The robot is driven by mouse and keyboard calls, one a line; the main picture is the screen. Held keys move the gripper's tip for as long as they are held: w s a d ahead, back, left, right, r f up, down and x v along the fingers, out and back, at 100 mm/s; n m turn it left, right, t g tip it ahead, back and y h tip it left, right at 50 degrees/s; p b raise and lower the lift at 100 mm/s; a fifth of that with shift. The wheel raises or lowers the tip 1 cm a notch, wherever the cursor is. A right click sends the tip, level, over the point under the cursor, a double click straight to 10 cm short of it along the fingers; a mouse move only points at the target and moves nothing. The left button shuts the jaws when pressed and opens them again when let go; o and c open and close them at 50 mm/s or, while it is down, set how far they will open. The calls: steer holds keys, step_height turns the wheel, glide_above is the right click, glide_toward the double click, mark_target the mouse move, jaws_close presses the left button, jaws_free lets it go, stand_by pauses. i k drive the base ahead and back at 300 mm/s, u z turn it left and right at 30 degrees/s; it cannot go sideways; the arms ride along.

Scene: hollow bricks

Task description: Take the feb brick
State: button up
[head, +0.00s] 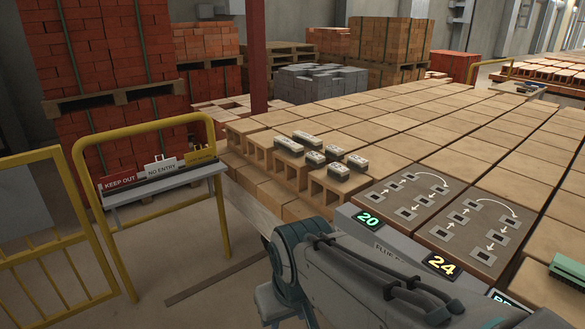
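Several small pale blocks with dark sides and dark marks on top sit close together on the near left corner of the brick stack; one is a front-left block (338,171) and another a back-left block (288,145). Their marks are too small to read, so I cannot tell which brick is the feb one. Below them, tan hollow bricks (328,195) show open ends facing left. My arm crosses the bottom of the head view with a teal joint and grey links. My gripper is not in view.
A grey console (349,226) with lit 20 and 24 stands before the tan stack (405,143). Two arrow-diagram panels (411,194) lie behind it. A yellow barrier (108,229) and a sign shelf (160,183) stand left. A green-topped object (568,270) is at right.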

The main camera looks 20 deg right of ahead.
mark_target(361, 166)
steer(key=u, duration=0.2)
steer(key=i, duration=2.15)
steer(key=z, duration=1.45)
steer(key=i, duration=0.75)
steer(key=z, duration=0.7)
